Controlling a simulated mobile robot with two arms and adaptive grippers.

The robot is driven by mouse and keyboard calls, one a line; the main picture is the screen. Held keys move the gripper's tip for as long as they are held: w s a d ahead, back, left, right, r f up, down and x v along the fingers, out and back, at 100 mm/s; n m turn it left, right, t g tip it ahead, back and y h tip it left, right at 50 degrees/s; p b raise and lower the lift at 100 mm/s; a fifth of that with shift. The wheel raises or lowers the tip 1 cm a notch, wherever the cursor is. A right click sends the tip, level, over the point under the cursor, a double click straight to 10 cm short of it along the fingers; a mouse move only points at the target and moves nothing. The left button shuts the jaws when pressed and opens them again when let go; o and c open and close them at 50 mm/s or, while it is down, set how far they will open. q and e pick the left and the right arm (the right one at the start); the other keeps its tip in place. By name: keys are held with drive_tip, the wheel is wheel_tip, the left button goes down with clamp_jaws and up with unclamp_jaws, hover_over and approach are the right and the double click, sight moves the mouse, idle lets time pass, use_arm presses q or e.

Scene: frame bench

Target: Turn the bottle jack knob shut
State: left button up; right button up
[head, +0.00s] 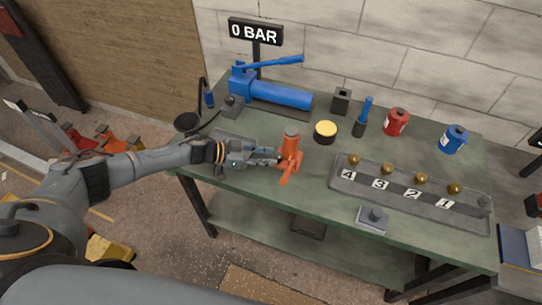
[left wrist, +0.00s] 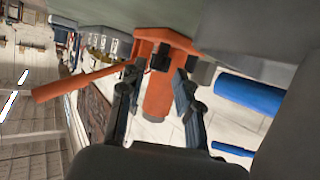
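The orange bottle jack (head: 290,150) stands upright near the front edge of the green bench, with a grey top and an orange lever pointing toward the front. My left gripper (head: 273,157) is at its left side, low on the body. In the left wrist view, which is upside down, the jack (left wrist: 160,98) shows between the two fingers of my left gripper (left wrist: 158,80). The fingers are apart. A small dark block (left wrist: 160,58), perhaps the knob, sits at the jack's base between the fingertips; I cannot tell whether they touch it. My right gripper is not in view.
A blue hydraulic pump (head: 275,93) stands behind, under a sign (head: 256,32) reading "0 BAR". A yellow-topped tin (head: 325,131) is right of the jack. A numbered tray (head: 410,207) with brass knobs and a small grey block (head: 372,219) are farther right.

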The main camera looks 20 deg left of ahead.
use_arm(q)
drive_tip(key=v, duration=1)
drive_tip(key=shift+a, duration=0.1)
